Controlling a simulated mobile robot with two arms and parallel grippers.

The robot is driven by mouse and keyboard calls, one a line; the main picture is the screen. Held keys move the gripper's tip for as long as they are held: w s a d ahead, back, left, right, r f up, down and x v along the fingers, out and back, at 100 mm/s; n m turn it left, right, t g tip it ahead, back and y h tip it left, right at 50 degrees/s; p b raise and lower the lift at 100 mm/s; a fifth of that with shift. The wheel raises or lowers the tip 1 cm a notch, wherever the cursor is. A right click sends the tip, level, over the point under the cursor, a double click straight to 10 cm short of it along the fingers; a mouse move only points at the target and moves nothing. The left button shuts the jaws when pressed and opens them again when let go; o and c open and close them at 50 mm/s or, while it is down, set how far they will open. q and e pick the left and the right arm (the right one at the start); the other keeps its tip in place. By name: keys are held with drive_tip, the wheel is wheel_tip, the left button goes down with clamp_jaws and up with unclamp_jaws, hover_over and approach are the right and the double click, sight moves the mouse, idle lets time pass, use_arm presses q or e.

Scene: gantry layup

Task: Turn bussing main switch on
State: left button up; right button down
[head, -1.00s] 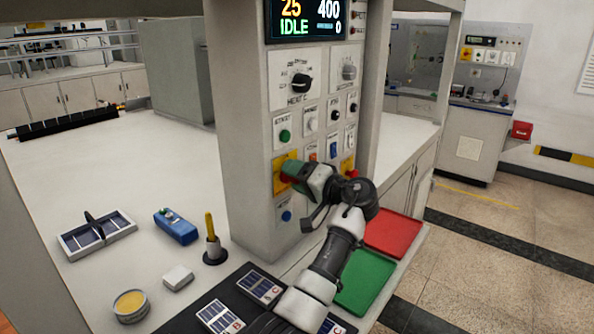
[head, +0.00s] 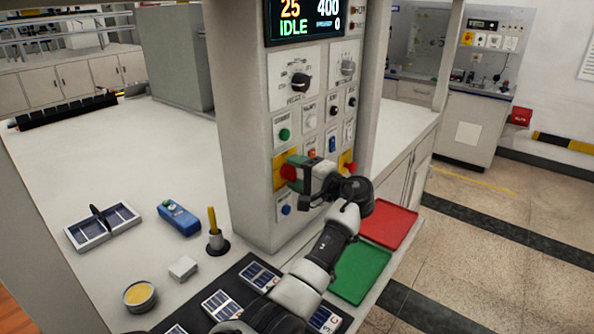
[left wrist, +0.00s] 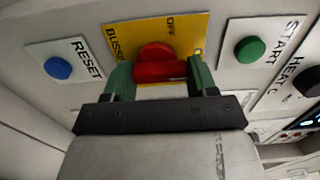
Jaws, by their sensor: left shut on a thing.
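The bussing main switch is a red rotary knob (left wrist: 158,63) on a yellow plate (left wrist: 190,28) marked BUSSI... and OFF in the left wrist view. It also shows in the head view as a red knob (head: 289,172) low on the grey control column. My left gripper (left wrist: 160,76) has its green fingers on both sides of the red knob and is shut on it. In the head view the left gripper (head: 298,174) meets the panel at the yellow plate and hides part of it. My right gripper is in neither view.
A blue RESET button (left wrist: 58,68) and a green START button (left wrist: 249,49) flank the switch. A display (head: 305,18) reads IDLE. A green tray (head: 360,272) and a red tray (head: 388,227) lie right of my arm. Several small items stand on the bench to the left.

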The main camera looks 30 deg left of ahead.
use_arm(q)
drive_tip(key=shift+r, duration=0.2)
drive_tip(key=o, duration=0.6)
drive_tip(key=shift+a, duration=0.1)
drive_tip(key=o, duration=0.3)
drive_tip(key=shift+a+f, duration=0.1)
drive_tip(key=shift+f, duration=0.05)
drive_tip(key=d+b, duration=0.1)
drive_tip(key=d, duration=0.2)
drive_tip(key=d+b, duration=0.1)
drive_tip(key=d, duration=0.3)
drive_tip(key=d+b, duration=0.1)
drive_tip(key=d, duration=0.2)
drive_tip(key=shift+s+d+b, duration=0.35)
drive_tip(key=shift+s+d, duration=0.05)
